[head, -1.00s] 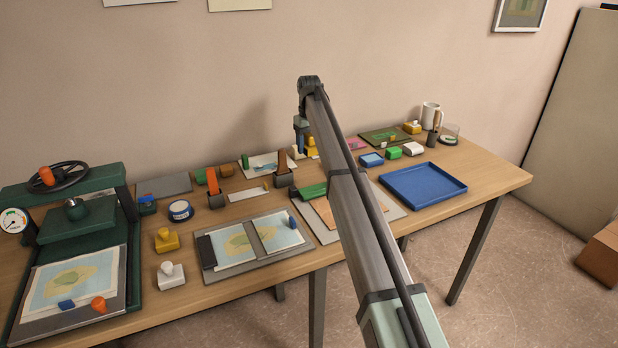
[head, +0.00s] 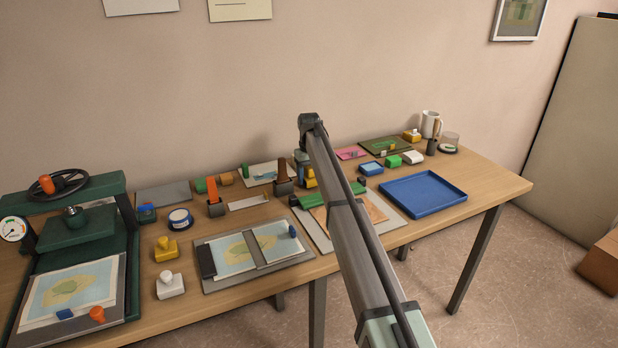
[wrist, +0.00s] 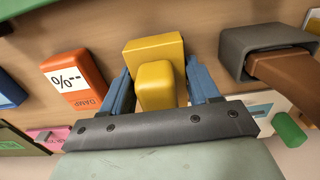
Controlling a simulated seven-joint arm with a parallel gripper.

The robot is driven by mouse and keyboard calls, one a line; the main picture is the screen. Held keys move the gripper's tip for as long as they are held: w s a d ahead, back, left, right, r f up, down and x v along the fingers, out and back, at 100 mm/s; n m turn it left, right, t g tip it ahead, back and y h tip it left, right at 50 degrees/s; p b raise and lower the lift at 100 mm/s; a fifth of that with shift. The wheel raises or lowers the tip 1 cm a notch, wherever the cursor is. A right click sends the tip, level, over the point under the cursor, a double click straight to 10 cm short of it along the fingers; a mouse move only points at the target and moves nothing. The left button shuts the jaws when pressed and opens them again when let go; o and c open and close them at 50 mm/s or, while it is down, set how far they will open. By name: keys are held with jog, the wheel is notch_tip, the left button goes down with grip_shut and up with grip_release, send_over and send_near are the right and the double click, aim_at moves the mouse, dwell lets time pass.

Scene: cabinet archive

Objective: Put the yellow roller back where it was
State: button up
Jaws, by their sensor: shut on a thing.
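The yellow roller (wrist: 155,85) shows in the wrist view as a blocky yellow piece with a narrower part towards me. My gripper (wrist: 172,88) is shut on it, with a blue finger on each side. In the head view the yellow roller (head: 311,178) shows partly behind my arm, low over the back of the table and just right of a dark holder (head: 284,188) with a brown handle. My gripper (head: 304,175) is mostly hidden there. I cannot tell whether the roller touches the table.
The brown handle in its holder (wrist: 262,45) is close on the right in the wrist view; an orange DAMP block (wrist: 74,80) is close on the left. In the head view, a green bar (head: 312,200) lies in front and a blue tray (head: 424,194) is at the right.

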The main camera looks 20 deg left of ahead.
jog(key=shift+f, duration=0.25)
jog(key=shift+f, duration=0.1)
jog(key=o, duration=1.1)
notch_tip(320, 180, up, 12)
jog(key=shift+r, duration=0.1)
